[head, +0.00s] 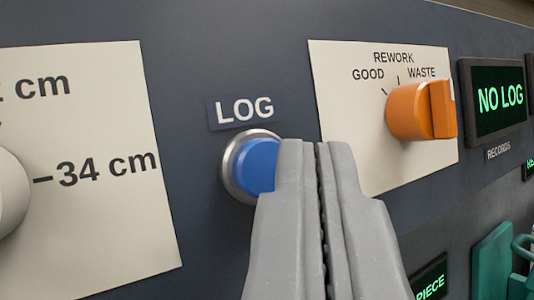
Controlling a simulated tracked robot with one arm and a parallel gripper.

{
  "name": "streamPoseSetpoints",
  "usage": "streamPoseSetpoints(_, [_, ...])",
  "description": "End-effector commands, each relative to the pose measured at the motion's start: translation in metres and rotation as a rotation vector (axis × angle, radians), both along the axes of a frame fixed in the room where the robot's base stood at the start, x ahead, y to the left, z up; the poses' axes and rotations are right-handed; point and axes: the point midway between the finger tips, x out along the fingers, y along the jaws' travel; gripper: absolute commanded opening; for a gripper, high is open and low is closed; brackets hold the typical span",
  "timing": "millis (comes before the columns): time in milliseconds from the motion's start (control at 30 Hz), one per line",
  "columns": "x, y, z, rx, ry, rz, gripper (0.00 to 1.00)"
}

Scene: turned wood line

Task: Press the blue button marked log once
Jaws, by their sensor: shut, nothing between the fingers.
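The blue button (257,165) sits in a silver ring on a dark panel, under a label (244,111) reading LOG. My gripper (316,150) is shut and empty, its grey fingertips in front of the panel. The fingertips overlap the right edge of the button in the head view and hide that part. I cannot tell whether they touch it. A display (499,100) at the right reads NO LOG.
An orange knob (415,111) stands out from a white plate marked GOOD, REWORK and WASTE, right of the button. A pale knob (12,192) is at the left edge beside a 34 cm mark. Green objects (492,262) are at the lower right.

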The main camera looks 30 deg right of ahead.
Motion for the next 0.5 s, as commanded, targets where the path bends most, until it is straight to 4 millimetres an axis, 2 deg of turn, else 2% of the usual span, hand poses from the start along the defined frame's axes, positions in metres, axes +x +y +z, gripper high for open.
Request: streamPoseSetpoints(500, [0.0072,-0.0006,0.0006,0.001,0.001,0.000,0.00])
